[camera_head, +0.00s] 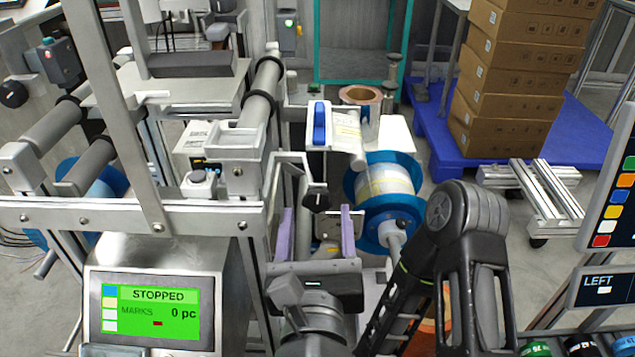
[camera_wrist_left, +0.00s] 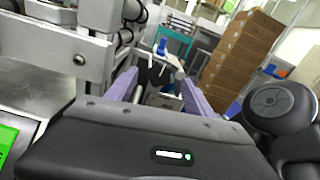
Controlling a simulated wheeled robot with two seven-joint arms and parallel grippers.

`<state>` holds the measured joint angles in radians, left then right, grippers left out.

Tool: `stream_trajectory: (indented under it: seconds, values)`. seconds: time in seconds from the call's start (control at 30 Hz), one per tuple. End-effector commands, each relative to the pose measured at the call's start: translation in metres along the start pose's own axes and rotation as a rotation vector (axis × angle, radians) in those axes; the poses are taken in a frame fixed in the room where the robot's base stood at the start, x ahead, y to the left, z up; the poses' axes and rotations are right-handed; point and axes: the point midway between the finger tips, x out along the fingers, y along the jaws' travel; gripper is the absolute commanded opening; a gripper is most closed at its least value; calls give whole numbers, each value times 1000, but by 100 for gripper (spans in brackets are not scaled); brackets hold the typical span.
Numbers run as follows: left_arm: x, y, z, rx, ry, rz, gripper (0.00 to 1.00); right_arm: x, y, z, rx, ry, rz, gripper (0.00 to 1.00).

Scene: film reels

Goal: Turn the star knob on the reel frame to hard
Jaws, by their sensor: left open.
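The reel frame (camera_head: 215,213) stands at the left, with grey rails and rollers. A small black knob (camera_head: 316,199), which seems to be the star knob, sits at the frame's right side; its lobes and setting are too small to read. My left gripper (camera_head: 318,213) is open, with its two purple fingers apart on either side of the knob in the picture. I cannot tell whether they touch it. In the left wrist view the dark knob (camera_wrist_left: 160,75) shows between and beyond the fingers. My right gripper is not seen.
A blue-flanged reel (camera_head: 385,192) sits just right of the gripper. A screen (camera_head: 150,309) at the lower left reads STOPPED. Stacked cartons (camera_head: 515,85) stand on a blue pallet (camera_head: 425,125) at the back right.

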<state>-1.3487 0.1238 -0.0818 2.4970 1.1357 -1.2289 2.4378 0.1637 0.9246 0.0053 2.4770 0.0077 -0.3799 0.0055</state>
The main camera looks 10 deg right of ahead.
Motion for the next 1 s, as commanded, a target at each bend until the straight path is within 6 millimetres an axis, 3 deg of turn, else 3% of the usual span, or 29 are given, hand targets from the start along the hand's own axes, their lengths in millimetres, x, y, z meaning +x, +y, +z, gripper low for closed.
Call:
stream_trajectory:
  seconds: [0.23, 0.6, 1.0]
  values:
    - [16, 0, -1, 0, 1, 2, 62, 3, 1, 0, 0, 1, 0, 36]
    - [70, 0, -2, 1, 1, 2, 62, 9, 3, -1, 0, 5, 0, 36]
    - [78, 0, 0, 2, 1, 0, 61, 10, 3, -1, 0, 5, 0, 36]
